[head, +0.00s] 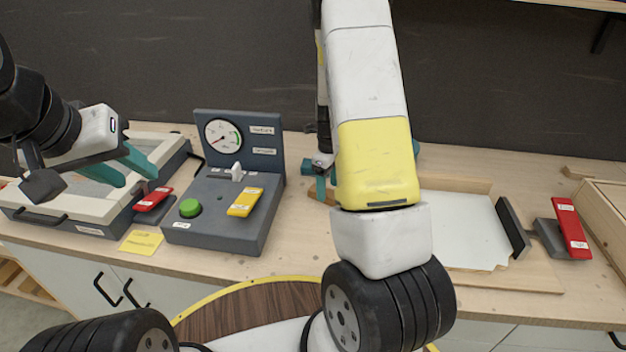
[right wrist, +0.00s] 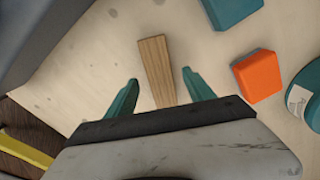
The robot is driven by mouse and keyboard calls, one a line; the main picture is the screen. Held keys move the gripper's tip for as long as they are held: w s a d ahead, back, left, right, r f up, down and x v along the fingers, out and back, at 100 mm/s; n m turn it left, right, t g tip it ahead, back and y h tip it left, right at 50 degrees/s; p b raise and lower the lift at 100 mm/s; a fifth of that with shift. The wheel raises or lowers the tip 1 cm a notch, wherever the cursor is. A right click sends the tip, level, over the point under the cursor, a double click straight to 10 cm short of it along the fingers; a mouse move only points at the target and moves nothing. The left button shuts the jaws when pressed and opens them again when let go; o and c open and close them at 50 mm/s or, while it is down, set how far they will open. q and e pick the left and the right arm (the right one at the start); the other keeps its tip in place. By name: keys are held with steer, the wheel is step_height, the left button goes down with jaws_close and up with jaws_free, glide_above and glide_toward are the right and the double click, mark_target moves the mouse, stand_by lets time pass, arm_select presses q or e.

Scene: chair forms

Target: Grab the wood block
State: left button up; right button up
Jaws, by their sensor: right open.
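The wood block (right wrist: 157,66) is a long, narrow brown piece lying on the pale tabletop in the right wrist view. My right gripper (right wrist: 160,78) is open, with one teal fingertip on each side of the block's line. The near end of the block reaches down between the fingers; I cannot tell the height gap or see any contact. My left gripper (head: 138,179) is open and empty above the left side of the bench.
Right of the block lie an orange block (right wrist: 259,76), teal pieces (right wrist: 232,8) and a round teal thing (right wrist: 305,92). A grey gauge box (head: 214,208) stands left of my right arm. A white sheet in a wooden tray (head: 470,232) and a red-handled clamp (head: 571,228) are right.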

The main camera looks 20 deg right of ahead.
steer(key=shift+f, duration=0.9)
steer(key=shift+c, duration=0.2)
jaws_close()
steer(key=shift+r, duration=0.15)
